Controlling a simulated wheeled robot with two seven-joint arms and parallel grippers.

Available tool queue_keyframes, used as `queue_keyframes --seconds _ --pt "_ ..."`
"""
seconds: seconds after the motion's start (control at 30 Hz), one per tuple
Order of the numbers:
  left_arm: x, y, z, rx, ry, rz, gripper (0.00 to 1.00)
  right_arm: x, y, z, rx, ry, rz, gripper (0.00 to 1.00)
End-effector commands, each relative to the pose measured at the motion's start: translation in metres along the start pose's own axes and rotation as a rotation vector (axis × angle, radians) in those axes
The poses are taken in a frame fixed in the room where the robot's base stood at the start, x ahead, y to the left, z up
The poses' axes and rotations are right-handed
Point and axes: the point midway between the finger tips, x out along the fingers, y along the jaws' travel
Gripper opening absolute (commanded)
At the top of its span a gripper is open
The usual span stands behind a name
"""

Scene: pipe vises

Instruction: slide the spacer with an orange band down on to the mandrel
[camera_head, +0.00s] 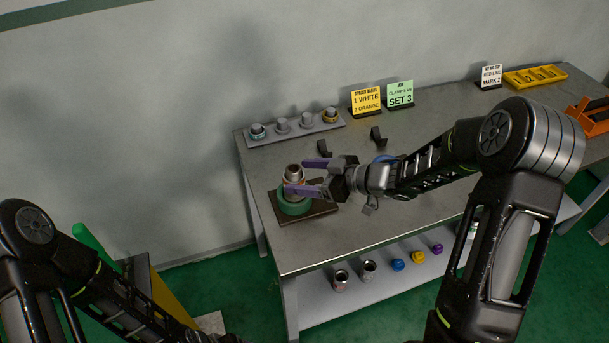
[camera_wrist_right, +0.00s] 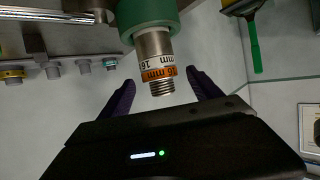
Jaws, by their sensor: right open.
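The spacer with an orange band (camera_wrist_right: 157,73) sits around the upright mandrel (camera_wrist_right: 162,89), whose threaded end sticks out past it. A white-banded spacer (camera_wrist_right: 155,61) lies against it, between it and the green base (camera_wrist_right: 150,14). In the head view the mandrel (camera_head: 294,170) stands in the green base (camera_head: 293,208) on a dark plate (camera_head: 318,213). My right gripper (camera_head: 297,177) is open, its purple fingers on either side of the mandrel top; in the wrist view a gap shows beside each finger. My left gripper is out of view; only my left arm shows.
A rack (camera_head: 295,128) with several pegs and banded pieces lies along the back edge. Two dark brackets (camera_head: 377,136) stand on the bench (camera_head: 310,250) near a yellow sign (camera_head: 366,102) and a green sign (camera_head: 400,94). Cups and coloured caps sit on the lower shelf (camera_head: 320,306).

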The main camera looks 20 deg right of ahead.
Motion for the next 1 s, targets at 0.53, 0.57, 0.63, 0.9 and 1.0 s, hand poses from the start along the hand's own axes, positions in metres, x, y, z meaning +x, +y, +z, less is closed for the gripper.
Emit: queue_keyframes --seconds 0.53,0.57,0.63,0.9,1.0 --pt "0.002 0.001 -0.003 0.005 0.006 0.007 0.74 -0.046 0.002 0.000 -0.001 0.000 0.005 0.74" --pt "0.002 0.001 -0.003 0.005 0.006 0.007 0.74 -0.051 0.001 0.000 0.000 0.000 0.004 0.74" --pt "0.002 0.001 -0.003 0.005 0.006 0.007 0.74 -0.062 0.001 0.000 -0.001 0.000 0.004 0.74" --pt "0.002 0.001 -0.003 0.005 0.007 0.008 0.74 -0.078 0.000 0.000 0.000 0.000 0.000 0.74" --pt "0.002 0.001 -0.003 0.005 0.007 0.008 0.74 -0.078 0.000 0.000 0.000 0.000 0.000 0.74"
